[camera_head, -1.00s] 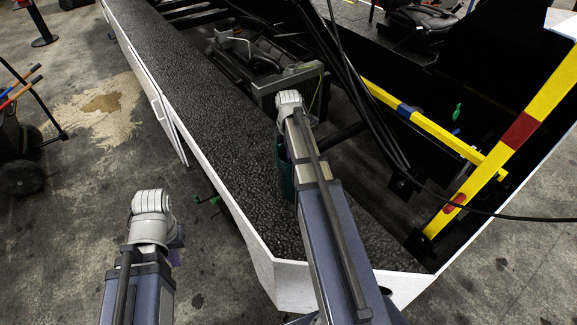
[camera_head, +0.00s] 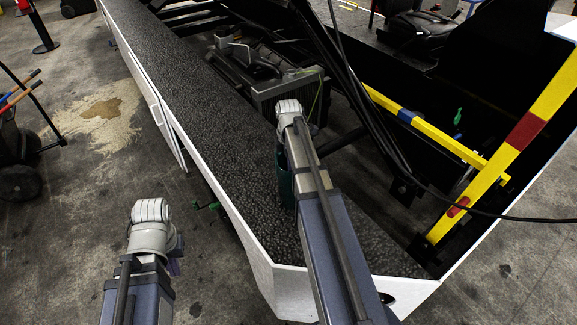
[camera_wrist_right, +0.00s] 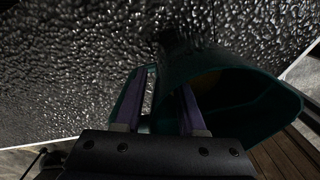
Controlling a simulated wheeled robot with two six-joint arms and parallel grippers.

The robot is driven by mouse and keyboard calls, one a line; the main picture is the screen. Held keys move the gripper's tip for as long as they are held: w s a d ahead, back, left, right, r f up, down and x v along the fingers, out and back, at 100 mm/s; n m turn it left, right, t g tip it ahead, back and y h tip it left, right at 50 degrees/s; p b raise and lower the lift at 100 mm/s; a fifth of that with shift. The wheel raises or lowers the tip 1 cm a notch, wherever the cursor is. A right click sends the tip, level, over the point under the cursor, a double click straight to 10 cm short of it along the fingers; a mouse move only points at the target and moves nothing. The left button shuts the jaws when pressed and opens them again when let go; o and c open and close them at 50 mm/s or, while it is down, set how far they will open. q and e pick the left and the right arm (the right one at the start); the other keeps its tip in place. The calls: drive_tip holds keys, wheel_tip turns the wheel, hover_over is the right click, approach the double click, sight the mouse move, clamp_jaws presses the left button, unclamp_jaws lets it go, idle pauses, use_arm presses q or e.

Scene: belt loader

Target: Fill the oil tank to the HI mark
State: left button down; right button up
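My right gripper (camera_wrist_right: 160,105) has its two purple fingers on a dark green, open-mouthed jug (camera_wrist_right: 235,85), with green between them; the exact grip is partly hidden. In the head view the jug (camera_head: 286,182) shows partly behind my right forearm, above the black textured deck. A dark grey box (camera_head: 288,92) with a thin yellow-green line at its right side stands inside the loader frame, just beyond my right wrist; it may be the oil tank. I cannot make out a HI mark or oil level. My left gripper (camera_head: 174,266) is mostly hidden by its wrist, over the floor.
The loader's white-edged black deck (camera_head: 215,110) runs beside my right arm. A yellow bar (camera_head: 430,128), a red-banded yellow post (camera_head: 515,145) and black hoses (camera_head: 365,120) are on the right. A cart (camera_head: 20,150) stands left.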

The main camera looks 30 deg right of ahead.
wheel_tip(320, 180, up, 8)
drive_tip(key=p, duration=0.7)
drive_tip(key=shift+w+d+f+p, duration=0.15)
drive_tip(key=shift+w+d+p, duration=0.1)
drive_tip(key=shift+w+p, duration=0.1)
